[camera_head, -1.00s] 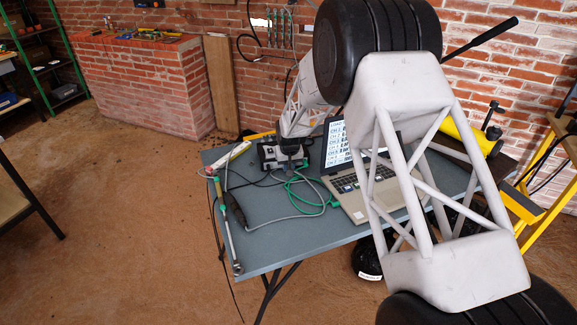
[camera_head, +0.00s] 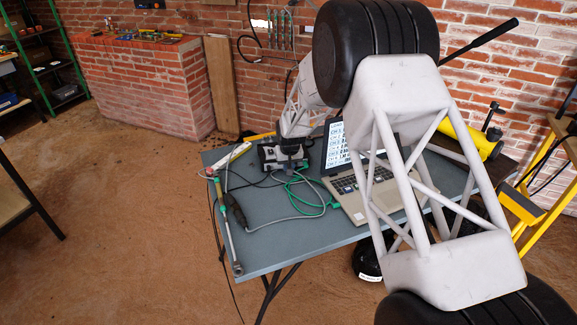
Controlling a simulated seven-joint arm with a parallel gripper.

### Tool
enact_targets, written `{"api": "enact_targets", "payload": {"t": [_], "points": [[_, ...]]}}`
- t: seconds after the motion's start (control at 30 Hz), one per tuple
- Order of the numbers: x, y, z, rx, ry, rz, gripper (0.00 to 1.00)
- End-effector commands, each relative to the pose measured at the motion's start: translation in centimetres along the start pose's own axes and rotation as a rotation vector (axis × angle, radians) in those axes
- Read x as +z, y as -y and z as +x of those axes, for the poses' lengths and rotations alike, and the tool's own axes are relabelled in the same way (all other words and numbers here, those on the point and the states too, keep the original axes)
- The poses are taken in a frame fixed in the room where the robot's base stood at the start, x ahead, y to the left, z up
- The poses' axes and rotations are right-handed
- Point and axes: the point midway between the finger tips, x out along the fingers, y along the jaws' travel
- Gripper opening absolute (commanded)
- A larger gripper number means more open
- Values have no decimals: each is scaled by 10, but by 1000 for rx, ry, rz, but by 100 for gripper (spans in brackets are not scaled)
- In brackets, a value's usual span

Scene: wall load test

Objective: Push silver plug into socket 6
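My arm reaches over the grey table, and its end comes down at a small grey and black box (camera_head: 283,154) near the back of the table. My gripper (camera_head: 291,150) is at this box, small and dark in the view. I cannot tell whether its fingers are open or shut. The silver plug and the numbered sockets are too small to make out. Green and grey cables (camera_head: 300,192) run from around the box across the table.
An open laptop (camera_head: 372,190) stands right of the box. A long metal tool (camera_head: 226,225) lies along the left side of the table (camera_head: 285,238). A power strip (camera_head: 239,152) lies at the back left. A yellow cylinder (camera_head: 468,139) is behind on the right. The front middle of the table is mostly clear.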

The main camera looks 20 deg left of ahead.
Motion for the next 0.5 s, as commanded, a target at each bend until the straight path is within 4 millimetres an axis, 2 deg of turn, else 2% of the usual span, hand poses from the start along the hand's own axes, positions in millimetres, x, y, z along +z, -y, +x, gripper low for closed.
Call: {"api": "enact_targets", "payload": {"t": [0.13,0.17,0.33,0.5], "points": [[0,0,0,0,0,0,0],[0,0,0,0,0,0,19],[0,0,0,0,0,0,45],[0,0,0,0,0,0,48]]}}
